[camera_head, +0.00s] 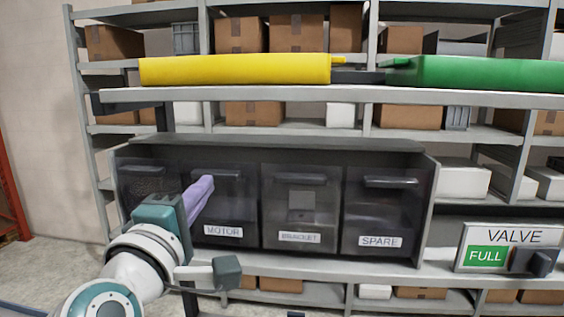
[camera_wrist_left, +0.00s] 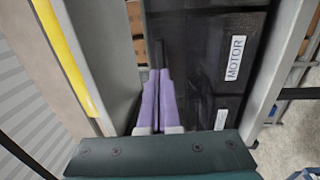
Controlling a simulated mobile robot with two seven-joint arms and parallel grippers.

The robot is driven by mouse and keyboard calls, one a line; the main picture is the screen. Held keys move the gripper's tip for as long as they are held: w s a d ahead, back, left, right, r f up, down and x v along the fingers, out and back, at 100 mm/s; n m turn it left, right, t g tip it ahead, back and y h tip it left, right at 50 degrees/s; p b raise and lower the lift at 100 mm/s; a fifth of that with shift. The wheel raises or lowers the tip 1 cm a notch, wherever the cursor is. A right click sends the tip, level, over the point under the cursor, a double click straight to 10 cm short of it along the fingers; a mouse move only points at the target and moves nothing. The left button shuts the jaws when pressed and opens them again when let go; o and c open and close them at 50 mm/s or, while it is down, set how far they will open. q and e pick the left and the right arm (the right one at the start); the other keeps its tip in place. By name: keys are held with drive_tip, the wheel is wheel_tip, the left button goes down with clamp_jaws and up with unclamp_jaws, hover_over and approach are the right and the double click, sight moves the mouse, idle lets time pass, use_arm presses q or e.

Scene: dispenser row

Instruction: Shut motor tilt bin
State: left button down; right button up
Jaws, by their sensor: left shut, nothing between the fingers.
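The motor bin (camera_head: 226,208) is a dark, see-through tilt bin with a white MOTOR label and a handle along its top. It is second from the left in a row set in a grey housing. Its front looks about in line with its neighbours; I cannot tell whether it is fully shut. My left gripper (camera_head: 203,187) has its purple fingers together and empty, in front of the motor bin's left part. In the left wrist view the fingers (camera_wrist_left: 158,74) point at the dark bin fronts, with the MOTOR label (camera_wrist_left: 235,58) to their right. Contact is unclear.
The bracket bin (camera_head: 286,220) and spare bin (camera_head: 378,222) stand to the right; another dark bin (camera_head: 142,184) is partly hidden on the left. A VALVE sign (camera_head: 513,237) reading FULL is at right. Yellow (camera_head: 235,69) and green (camera_head: 480,73) long pieces lie above.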

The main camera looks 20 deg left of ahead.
use_arm(q)
drive_tip(key=shift+w+a+r+p, duration=0.1)
drive_tip(key=shift+w+r+p, duration=0.1)
drive_tip(key=shift+w+p, duration=0.2)
drive_tip(key=shift+w+a+r+p, duration=0.1)
drive_tip(key=shift+w+r+p, duration=0.15)
drive_tip(key=shift+w, duration=0.25)
